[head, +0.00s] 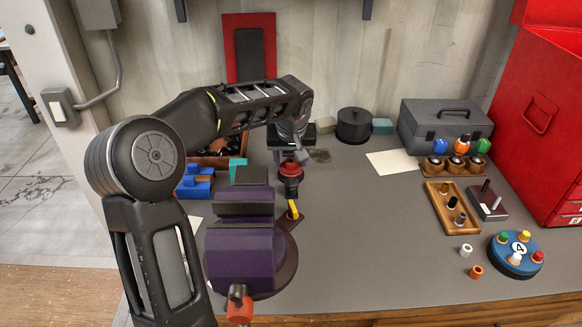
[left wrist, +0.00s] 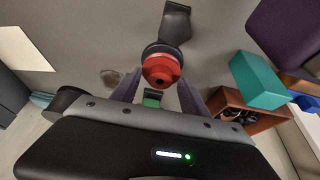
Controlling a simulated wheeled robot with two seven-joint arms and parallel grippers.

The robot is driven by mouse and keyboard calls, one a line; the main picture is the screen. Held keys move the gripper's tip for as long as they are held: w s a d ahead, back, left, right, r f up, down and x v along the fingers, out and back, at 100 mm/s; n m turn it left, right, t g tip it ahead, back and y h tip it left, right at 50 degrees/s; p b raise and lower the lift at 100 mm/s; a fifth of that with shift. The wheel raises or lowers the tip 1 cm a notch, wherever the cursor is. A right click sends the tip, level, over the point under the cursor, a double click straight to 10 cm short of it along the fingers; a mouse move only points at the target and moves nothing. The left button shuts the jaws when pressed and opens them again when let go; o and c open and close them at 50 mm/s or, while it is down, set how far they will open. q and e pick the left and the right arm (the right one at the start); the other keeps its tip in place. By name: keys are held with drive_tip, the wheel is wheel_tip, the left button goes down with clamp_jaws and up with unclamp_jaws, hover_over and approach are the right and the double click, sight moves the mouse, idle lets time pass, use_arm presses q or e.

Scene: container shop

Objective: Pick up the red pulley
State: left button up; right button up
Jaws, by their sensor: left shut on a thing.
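The red pulley (head: 290,167) is at the middle of the bench, just behind the purple vise. It also shows in the left wrist view (left wrist: 161,68), with a dark round part directly behind it. My left gripper (head: 290,153) reaches over from the left and points down at the pulley. In the left wrist view its two fingers (left wrist: 159,90) stand on either side of the pulley, shut on it. The fingertips are partly hidden. A black piece under the pulley shows in the head view; I cannot tell whether it touches the bench. My right gripper is not in view.
The purple vise (head: 240,255) stands close in front. A teal block (head: 237,168) and blue blocks (head: 195,184) lie to the left. A black round pot (head: 354,125), a grey toolbox (head: 445,125) and a wooden tray (head: 452,208) are to the right.

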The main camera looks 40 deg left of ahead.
sight(291, 164)
use_arm(q)
clamp_jaws()
wheel_tip(291, 164, up, 10)
drive_tip(key=shift+b, duration=0.4)
idle(0.5)
